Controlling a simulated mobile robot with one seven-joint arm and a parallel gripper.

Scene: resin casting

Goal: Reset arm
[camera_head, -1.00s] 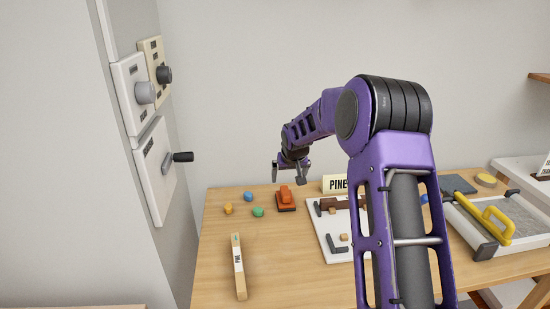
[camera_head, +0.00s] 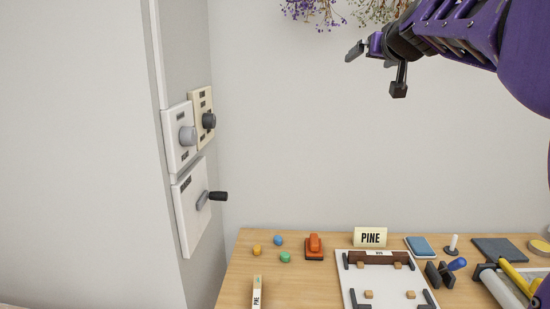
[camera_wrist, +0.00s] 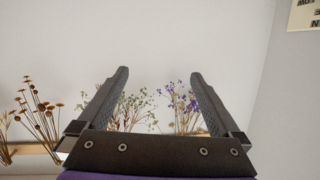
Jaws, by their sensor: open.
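My gripper (camera_head: 376,70) is at the upper right in the head view, raised high above the wooden table and in front of the bare wall. Its two fingers are spread apart. The wrist view shows the same gripper (camera_wrist: 160,95) with nothing between its fingers. Dried flowers (camera_wrist: 180,105) show in the background beyond the fingers. The purple arm is mine and runs off the right edge of the head view.
A wall panel with a crank (camera_head: 217,196) and knobs (camera_head: 187,136) stands left. Flowers (camera_head: 312,10) hang above.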

